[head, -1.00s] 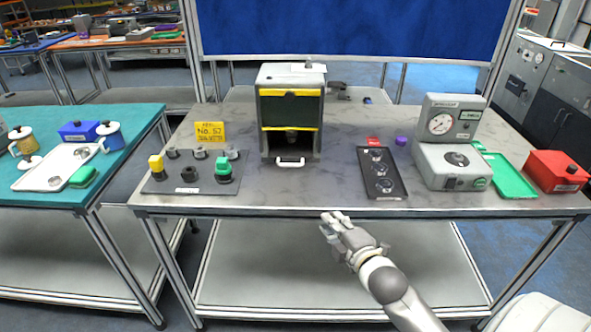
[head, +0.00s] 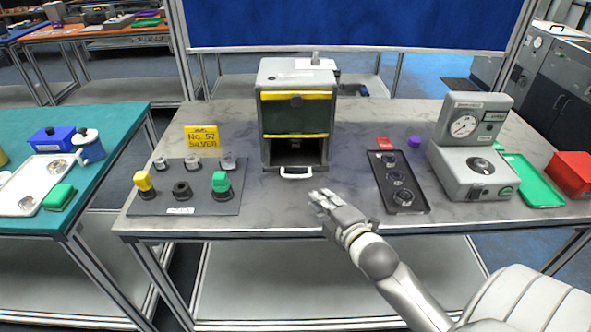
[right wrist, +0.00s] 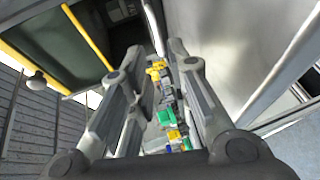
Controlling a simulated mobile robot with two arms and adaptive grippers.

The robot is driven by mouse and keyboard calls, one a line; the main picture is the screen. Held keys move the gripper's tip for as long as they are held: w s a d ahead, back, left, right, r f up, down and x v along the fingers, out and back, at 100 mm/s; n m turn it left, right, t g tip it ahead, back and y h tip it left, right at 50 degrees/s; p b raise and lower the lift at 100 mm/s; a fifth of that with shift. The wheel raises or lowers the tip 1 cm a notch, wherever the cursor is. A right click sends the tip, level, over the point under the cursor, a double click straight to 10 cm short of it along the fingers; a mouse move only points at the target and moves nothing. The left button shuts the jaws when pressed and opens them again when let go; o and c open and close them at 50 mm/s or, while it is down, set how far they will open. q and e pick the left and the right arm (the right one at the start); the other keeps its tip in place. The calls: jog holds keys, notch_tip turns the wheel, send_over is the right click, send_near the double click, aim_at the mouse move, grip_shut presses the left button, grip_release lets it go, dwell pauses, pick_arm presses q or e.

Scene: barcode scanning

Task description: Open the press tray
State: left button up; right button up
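The press (head: 298,75) is a grey box on the middle table with a dark green front guard (head: 296,117) between two yellow stripes. Below the guard is a dark opening. The tray's white handle (head: 296,174) sticks out at the bottom front, and the tray looks pushed in. My left gripper is not in view.
A grey mat (head: 192,205) with several knobs and buttons lies left of the press. A black tray (head: 402,203) lies right of it, then a gauge unit (head: 470,165), a green tray (head: 540,190) and a red box (head: 572,168). The tabletop before the press is clear.

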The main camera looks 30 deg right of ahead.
aim_at(300, 177)
jog(key=shift+w+d, duration=0.1)
jog(key=shift+w, duration=0.9)
jog(key=x, duration=0.2)
jog(key=shift+w+d+p, duration=0.1)
jog(key=shift+w+p, duration=0.2)
jog(key=shift+w, duration=0.05)
jog(key=x, duration=0.5)
jog(key=shift+p, duration=0.3)
jog(key=shift+x, duration=0.85)
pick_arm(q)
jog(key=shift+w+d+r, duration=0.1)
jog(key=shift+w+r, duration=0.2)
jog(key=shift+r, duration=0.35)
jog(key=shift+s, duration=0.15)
pick_arm(e)
grip_shut()
